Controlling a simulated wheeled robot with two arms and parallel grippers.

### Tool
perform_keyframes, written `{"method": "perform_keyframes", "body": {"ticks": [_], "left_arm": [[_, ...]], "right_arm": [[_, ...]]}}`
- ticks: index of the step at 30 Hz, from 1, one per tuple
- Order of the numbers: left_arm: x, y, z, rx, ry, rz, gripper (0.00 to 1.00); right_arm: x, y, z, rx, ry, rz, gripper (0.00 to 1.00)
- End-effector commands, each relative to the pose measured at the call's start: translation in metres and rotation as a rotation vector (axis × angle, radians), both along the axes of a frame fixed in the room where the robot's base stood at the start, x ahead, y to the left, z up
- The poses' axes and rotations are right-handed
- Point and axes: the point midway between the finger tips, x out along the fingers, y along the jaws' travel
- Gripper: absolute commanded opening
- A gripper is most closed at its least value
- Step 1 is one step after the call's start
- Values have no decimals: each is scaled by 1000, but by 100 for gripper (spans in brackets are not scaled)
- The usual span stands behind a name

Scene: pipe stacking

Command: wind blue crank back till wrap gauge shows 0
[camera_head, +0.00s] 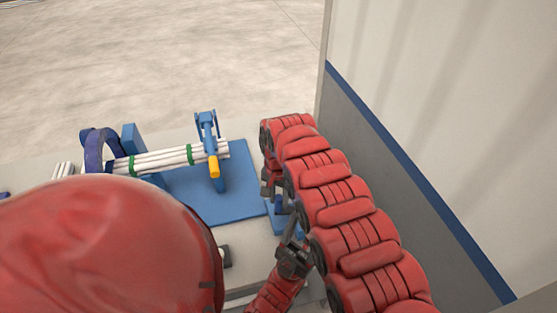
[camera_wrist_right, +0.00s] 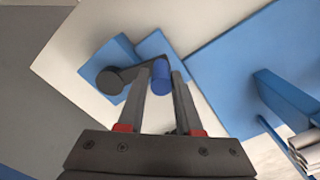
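The blue crank handle (camera_wrist_right: 161,76) is seen in the right wrist view. A dark crank arm joins it to a round dark hub (camera_wrist_right: 114,79) over a small blue block (camera_wrist_right: 113,56). My right gripper (camera_wrist_right: 162,88) has its two fingers on either side of the handle, close against it, and appears shut on it. In the head view my right gripper (camera_head: 272,188) is small and partly hidden by my red arm, above the blue crank block (camera_head: 285,218). A dark gripper-like part (camera_head: 293,258), seemingly my left gripper, shows low in the middle; its opening is unclear. No gauge reading is legible.
White pipes (camera_head: 160,160) with green bands lie over a blue base plate (camera_head: 235,192). A wall (camera_head: 445,130) stands close on the right.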

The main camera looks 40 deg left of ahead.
Motion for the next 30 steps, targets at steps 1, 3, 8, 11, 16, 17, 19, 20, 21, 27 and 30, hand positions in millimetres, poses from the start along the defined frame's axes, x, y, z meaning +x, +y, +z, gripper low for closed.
{"method": "perform_keyframes", "body": {"ticks": [1,3,8,11,16,17,19,20,21,27,30], "left_arm": [[0,0,0,0,0,0,60],[0,0,0,0,0,0,60],[0,0,0,0,0,0,60],[0,0,0,0,0,0,60],[0,0,-3,0,0,0,60],[0,0,-5,0,0,0,60],[0,0,-8,0,0,0,60],[0,0,-10,0,0,0,60],[0,0,-13,0,0,0,60],[0,0,-31,0,0,0,60],[0,0,-32,0,0,0,60]], "right_arm": [[0,0,0,0,0,-1,44],[0,0,0,0,0,-1,56],[0,0,0,1,0,0,59],[0,1,0,2,0,0,59],[0,1,7,3,-1,0,59],[1,2,10,4,-1,0,59],[1,2,21,7,-4,0,59],[1,2,26,7,-4,0,59],[1,1,33,5,-4,0,59],[1,2,87,9,-5,0,59],[1,3,105,9,-3,1,59]]}}
